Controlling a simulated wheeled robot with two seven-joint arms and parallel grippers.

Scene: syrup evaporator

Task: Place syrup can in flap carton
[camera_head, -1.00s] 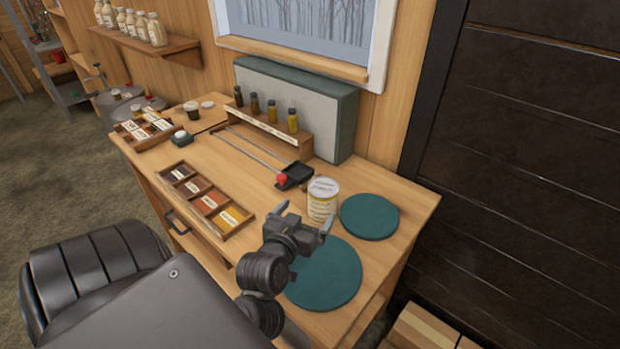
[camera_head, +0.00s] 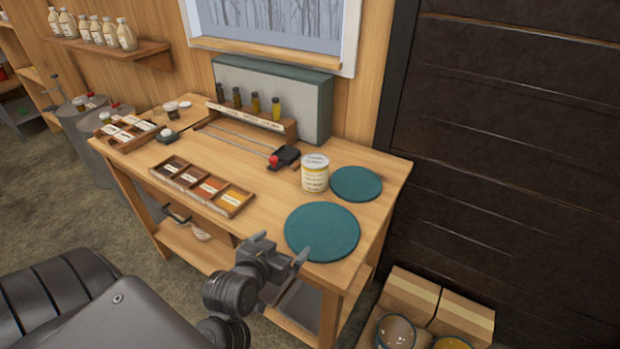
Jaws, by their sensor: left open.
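The syrup can (camera_head: 315,174), white with a printed label, stands upright on the wooden table (camera_head: 262,224), between the small green round mat and the slider rail. My left gripper (camera_head: 284,258) is open and empty, in front of the large green mat at the table's front edge, apart from the can. A cardboard carton (camera_head: 408,295) with tape on top sits on the floor at the lower right, and another (camera_head: 465,315) stands beside it. I cannot tell which is the flap carton. My right gripper is not in view.
A large green round mat (camera_head: 322,232) and a smaller one (camera_head: 356,183) lie on the table's right. A divided tray of colour samples (camera_head: 205,187) lies left of the can. Round bowls (camera_head: 395,332) show at the bottom right, by the cartons.

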